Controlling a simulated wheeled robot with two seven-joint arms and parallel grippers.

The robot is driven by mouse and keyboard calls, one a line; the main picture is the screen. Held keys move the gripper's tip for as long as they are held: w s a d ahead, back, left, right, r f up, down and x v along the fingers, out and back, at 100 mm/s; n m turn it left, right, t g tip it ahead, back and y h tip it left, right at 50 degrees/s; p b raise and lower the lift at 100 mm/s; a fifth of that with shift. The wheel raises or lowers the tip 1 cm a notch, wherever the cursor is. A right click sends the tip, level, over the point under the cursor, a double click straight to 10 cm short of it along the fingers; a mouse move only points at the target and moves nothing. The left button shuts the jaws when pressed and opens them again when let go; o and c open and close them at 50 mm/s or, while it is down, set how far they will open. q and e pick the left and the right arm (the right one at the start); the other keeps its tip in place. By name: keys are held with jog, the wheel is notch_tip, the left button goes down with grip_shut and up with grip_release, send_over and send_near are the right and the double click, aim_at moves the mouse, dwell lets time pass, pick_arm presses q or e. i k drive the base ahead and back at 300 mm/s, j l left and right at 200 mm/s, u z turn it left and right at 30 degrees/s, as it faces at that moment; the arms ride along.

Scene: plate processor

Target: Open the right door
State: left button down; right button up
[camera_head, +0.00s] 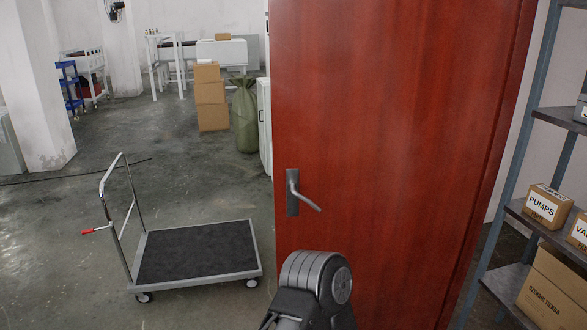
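A red door (385,130) fills the middle and right of the head view. It stands ajar or open: the room shows past its left edge, and a wall and shelf show past its right edge. Its grey metal lever handle (293,192) sits near the left edge, with the lever pointing right and slightly down. A dark grey link of one of my arms rises from the bottom edge, below the handle and in front of the door, apart from the handle. I cannot tell which arm it is. No gripper fingertips show clearly.
A platform trolley (197,252) with an upright push bar stands left of the door. Stacked cardboard boxes (211,97) and a green sack (245,115) stand farther back. The left floor is mostly clear.

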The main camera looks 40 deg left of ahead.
aim_at(383, 112)
jog(key=j+z, duration=0.2)
jog(key=j, duration=0.7)
jog(key=j+z, duration=0.2)
jog(key=j, duration=0.75)
jog(key=j+z, duration=0.15)
jog(key=j, duration=0.75)
jog(key=k+j+z, duration=0.2)
jog(key=j, duration=0.7)
jog(key=i+j, duration=0.1)
jog(key=j, duration=0.25)
jog(key=i+j+z, duration=0.15)
jog(key=j, duration=0.2)
jog(key=i+j, duration=0.1)
jog(key=j, duration=0.25)
jog(key=i+j+z, duration=0.1)
jog(key=j, duration=0.25)
